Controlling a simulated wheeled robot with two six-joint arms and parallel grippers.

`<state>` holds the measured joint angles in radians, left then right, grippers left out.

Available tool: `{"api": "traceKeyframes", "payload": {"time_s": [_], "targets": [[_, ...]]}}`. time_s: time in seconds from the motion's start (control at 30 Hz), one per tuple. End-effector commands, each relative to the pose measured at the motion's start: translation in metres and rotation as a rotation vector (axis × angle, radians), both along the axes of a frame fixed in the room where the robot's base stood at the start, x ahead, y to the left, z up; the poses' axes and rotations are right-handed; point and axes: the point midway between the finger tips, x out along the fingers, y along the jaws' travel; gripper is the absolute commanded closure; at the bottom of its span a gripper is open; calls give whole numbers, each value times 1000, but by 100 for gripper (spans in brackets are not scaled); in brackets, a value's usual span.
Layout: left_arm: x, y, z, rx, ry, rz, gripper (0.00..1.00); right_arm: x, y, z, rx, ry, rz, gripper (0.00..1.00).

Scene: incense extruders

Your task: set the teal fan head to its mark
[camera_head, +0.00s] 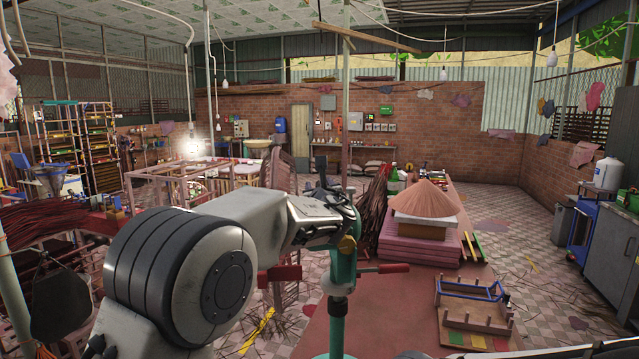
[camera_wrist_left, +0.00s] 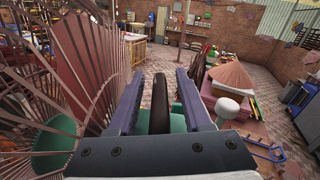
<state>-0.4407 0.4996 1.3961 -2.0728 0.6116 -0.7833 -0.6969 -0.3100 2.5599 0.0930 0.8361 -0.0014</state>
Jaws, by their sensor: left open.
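The teal fan stands in front of me on a teal pole (camera_head: 343,300), with its head partly hidden behind my left wrist in the head view. In the left wrist view its round wire cage (camera_wrist_left: 65,65) fills the left side, with teal parts behind the wires. My left gripper (camera_wrist_left: 159,85) is open, with one finger on each side of a dark upright rod or knob (camera_wrist_left: 160,100). Contact cannot be told. A teal surface (camera_wrist_left: 172,122) shows below the fingers. In the head view the left gripper (camera_head: 330,208) is at the fan head. I cannot make out the mark.
A red table (camera_head: 390,320) to the right of the pole holds a cone-topped stack (camera_head: 425,205) and a small blue-barred frame (camera_head: 470,290). Red handles (camera_head: 392,268) stick out beside the pole. A yellow strip (camera_head: 257,330) lies on the tiled floor. Floor farther right is open.

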Motion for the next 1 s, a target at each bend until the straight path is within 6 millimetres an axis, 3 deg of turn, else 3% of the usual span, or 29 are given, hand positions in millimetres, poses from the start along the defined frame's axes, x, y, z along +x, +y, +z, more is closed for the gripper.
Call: {"api": "traceKeyframes", "payload": {"time_s": [0.1, 0.13, 0.23, 0.27, 1.0], "targets": [[0, 0, 0, 0, 0, 0, 50, 0, 0, -1, 0, 0, 0, 50], [0, 0, 0, 0, 0, 0, 58, 0, 0, -1, 0, 0, 0, 50], [0, 0, 0, 0, 0, 0, 96, 0, 0, -1, 0, 0, 0, 50], [0, 0, 0, 0, 0, 0, 100, 0, 0, -1, 0, 0, 0, 50], [-1, 0, 0, 0, 1, -1, 100, 0, 0, 0, 0, 0, 0, 50]]}}
